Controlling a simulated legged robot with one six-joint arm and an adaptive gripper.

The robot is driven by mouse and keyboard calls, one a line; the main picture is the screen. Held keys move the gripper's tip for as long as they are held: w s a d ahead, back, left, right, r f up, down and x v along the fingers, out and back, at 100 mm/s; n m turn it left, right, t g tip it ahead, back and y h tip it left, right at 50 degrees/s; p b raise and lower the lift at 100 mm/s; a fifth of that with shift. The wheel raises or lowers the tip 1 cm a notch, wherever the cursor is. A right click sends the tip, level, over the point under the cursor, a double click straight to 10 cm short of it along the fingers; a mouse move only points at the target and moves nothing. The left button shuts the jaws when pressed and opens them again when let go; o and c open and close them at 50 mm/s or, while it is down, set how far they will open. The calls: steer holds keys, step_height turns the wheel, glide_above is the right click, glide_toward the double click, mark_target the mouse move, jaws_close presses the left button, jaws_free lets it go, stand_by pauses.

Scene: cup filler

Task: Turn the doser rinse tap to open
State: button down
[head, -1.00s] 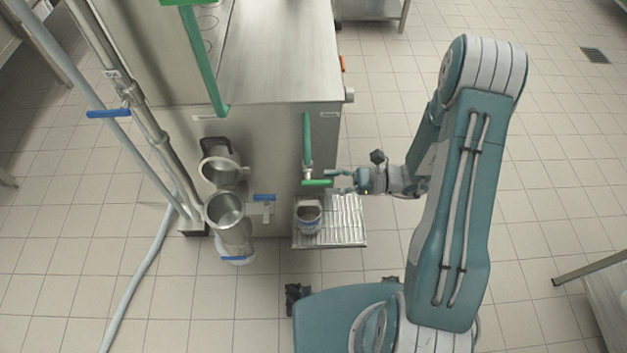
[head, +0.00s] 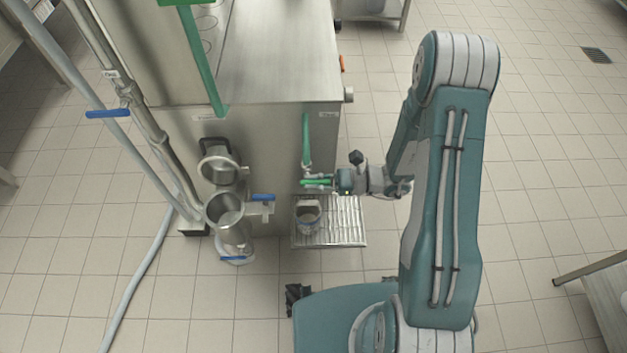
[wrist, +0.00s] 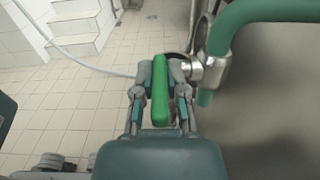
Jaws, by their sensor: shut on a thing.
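The doser rinse tap has a green lever handle (head: 317,182) at the foot of a green vertical pipe (head: 306,136) on the machine's front. In the wrist view the green handle (wrist: 160,92) lies lengthwise between my fingers, with its metal valve body (wrist: 190,70) behind it to the right. My gripper (head: 324,184) reaches in from the right and is shut on the handle. The fingers show on both sides of the handle in the wrist view (wrist: 160,95). In the head view the handle's right end is hidden by my gripper.
A metal cup (head: 308,218) stands on a slotted drip tray (head: 345,235) below the tap. To the left are steel cylinders (head: 226,212) with a blue-handled valve (head: 262,197), and a grey pipe (head: 70,65) with a blue lever (head: 108,114).

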steer(key=shift+r+h, duration=0.1)
steer(key=shift+h, duration=0.2)
steer(key=h, duration=0.3)
steer(key=shift+w+r, duration=0.1)
steer(key=shift+r, duration=0.2)
steer(key=h, duration=0.5)
steer(key=shift+a+r, duration=0.3)
steer(key=h, duration=0.5)
steer(key=shift+w+a+r+h, duration=0.1)
steer(key=shift+a+r+h, duration=0.05)
steer(key=shift+a+h, duration=0.45)
steer(key=shift+h, duration=1.7)
steer(key=c, duration=0.7)
jaws_free()
steer(key=shift+g, duration=0.3)
steer(key=shift+a, duration=0.1)
